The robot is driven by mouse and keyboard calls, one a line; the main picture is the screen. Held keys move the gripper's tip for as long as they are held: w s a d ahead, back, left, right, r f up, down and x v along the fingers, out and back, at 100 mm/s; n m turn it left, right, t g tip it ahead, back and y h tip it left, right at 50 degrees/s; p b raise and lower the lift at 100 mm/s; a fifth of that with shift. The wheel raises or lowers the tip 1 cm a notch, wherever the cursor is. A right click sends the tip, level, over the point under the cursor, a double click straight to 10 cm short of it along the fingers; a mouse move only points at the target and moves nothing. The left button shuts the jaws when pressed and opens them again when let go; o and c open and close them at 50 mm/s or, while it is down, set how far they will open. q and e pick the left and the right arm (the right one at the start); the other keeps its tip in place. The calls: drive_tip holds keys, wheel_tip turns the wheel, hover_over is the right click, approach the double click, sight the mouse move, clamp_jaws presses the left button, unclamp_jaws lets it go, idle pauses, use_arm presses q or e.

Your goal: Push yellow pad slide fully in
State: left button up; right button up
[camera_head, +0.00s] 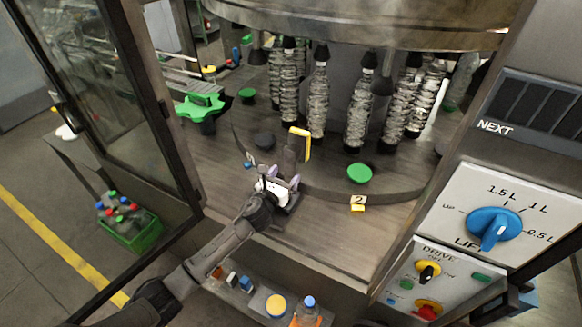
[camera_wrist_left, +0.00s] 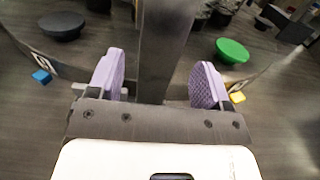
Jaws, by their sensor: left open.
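A yellow pad (camera_head: 305,145) stands upright at the top of a dark grey post on the machine deck, in the middle of the head view. My left gripper (camera_head: 283,181) is low in front of the post, below the pad, and is open. In the left wrist view its two purple finger pads (camera_wrist_left: 157,85) are spread on either side of the grey metal post (camera_wrist_left: 163,50). The yellow pad itself is not visible in the wrist view. My right gripper is not in view.
Several ribbed bottle-shaped columns (camera_head: 319,95) hang behind the post. A green disc (camera_head: 360,174) and a yellow number 2 marker (camera_head: 358,204) are to the right. A green star wheel (camera_head: 201,106) is at the left. The control panel (camera_head: 490,215) stands at the right.

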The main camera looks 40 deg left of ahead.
sight(289, 169)
use_arm(q)
drive_tip(key=w, duration=0.3)
drive_tip(key=shift+w+a, duration=0.4)
drive_tip(key=shift+w, duration=0.35)
drive_tip(key=c, duration=1.3)
drive_tip(key=shift+w+a+f+b, duration=0.1)
drive_tip(key=shift+w+f+b, duration=0.05)
drive_tip(key=shift+w+b, duration=0.25)
drive_tip(key=shift+w+a+b, duration=0.25)
drive_tip(key=shift+w+b, duration=0.15)
drive_tip(key=shift+w, duration=0.4)
drive_tip(key=shift+s, duration=0.1)
